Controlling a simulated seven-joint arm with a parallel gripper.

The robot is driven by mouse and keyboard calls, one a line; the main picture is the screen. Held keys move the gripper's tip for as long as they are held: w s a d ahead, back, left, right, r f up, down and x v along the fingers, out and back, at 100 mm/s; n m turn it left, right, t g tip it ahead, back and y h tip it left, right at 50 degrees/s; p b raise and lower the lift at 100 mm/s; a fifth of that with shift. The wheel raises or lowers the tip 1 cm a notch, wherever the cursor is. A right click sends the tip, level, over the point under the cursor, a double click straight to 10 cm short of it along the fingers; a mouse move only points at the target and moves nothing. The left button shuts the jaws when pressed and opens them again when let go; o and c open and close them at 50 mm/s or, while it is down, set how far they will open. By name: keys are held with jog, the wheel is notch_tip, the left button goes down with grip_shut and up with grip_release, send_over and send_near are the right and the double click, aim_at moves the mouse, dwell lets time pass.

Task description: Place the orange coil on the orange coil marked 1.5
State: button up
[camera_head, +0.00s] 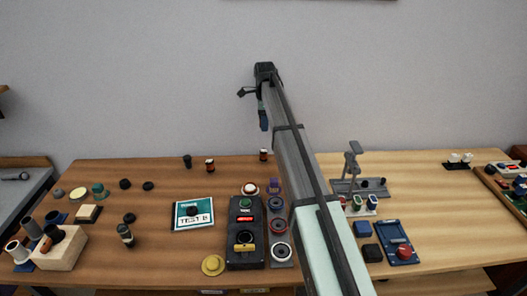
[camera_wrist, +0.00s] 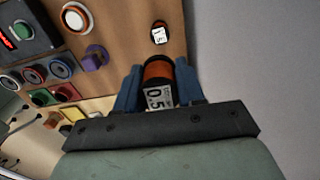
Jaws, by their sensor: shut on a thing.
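My gripper (camera_wrist: 160,92) is shut on an orange coil (camera_wrist: 158,70) with dark ends and a white label reading 0.5. In the wrist view the coil sits upright-looking between the blue fingers. Another orange coil (camera_wrist: 159,36) stands on the table beyond it, apart from it, with a small label that appears to read 1.5. In the head view my gripper (camera_head: 263,122) points down, well above the table's back edge. A small orange coil (camera_head: 263,155) stands below it there. The held coil cannot be made out in the head view.
Another orange-and-dark coil (camera_head: 210,166) and a dark cylinder (camera_head: 187,161) stand along the back edge to the left. The wall is behind.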

aim_at(264, 151)
jog(key=shift+f, duration=5.05)
jog(key=shift+f, duration=0.1)
jog(key=o, duration=1)
jog(key=shift+o, duration=0.2)
notch_tip(264, 151, up, 12)
jog(key=shift+r, duration=0.15)
